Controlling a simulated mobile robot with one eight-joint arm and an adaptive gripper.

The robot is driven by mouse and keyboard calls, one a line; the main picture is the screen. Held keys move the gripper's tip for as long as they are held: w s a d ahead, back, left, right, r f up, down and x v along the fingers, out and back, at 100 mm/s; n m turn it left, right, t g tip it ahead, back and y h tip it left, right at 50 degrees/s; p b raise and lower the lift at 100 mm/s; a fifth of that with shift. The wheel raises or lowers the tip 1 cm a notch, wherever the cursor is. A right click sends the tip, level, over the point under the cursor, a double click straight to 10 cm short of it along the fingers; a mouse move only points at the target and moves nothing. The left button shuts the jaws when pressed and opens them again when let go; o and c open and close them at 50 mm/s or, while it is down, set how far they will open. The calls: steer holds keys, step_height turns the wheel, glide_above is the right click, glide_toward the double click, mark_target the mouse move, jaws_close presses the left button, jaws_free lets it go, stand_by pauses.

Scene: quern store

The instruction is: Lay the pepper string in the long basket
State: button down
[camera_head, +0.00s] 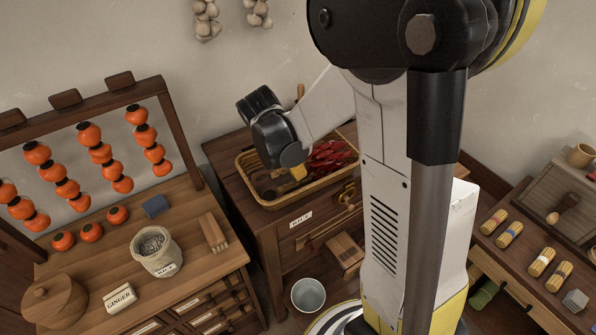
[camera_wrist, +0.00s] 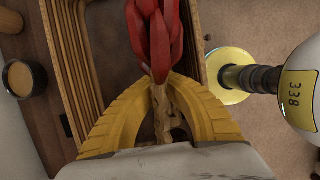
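The pepper string (camera_head: 332,157) is a bunch of glossy red peppers, in the head view at the right part of the long basket (camera_head: 312,189). In the wrist view the red peppers (camera_wrist: 155,38) stretch away from my gripper (camera_wrist: 160,82), between the wicker walls of the basket (camera_wrist: 70,62). The yellow fingers curve in and meet around the string's straw-coloured end. In the head view my gripper (camera_head: 299,172) is low over the basket's middle. I cannot tell how much of the string rests on the basket floor, and my arm hides part of the basket.
The basket stands on a wooden chest (camera_head: 265,222). At left, a bench holds a rack of orange fruit (camera_head: 88,133), a sack (camera_head: 155,251) and a round wooden box (camera_head: 54,299). A metal bucket (camera_head: 308,294) stands on the floor. Pasta bundles (camera_head: 542,262) lie on the right bench.

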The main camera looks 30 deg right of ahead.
steer(key=c, duration=0.9)
jaws_free()
stand_by(0.4)
steer(key=shift+d+p+v, duration=0.15)
steer(key=shift+p+v, duration=1)
steer(key=shift+v, duration=0.5)
steer(key=shift+d+p+v, duration=0.15)
steer(key=shift+p+v, duration=1.05)
steer(key=shift+v, duration=0.45)
steer(key=shift+d+p+v, duration=0.2)
steer(key=shift+p+v, duration=0.95)
steer(key=shift+v, duration=0.45)
steer(key=shift+r, duration=0.2)
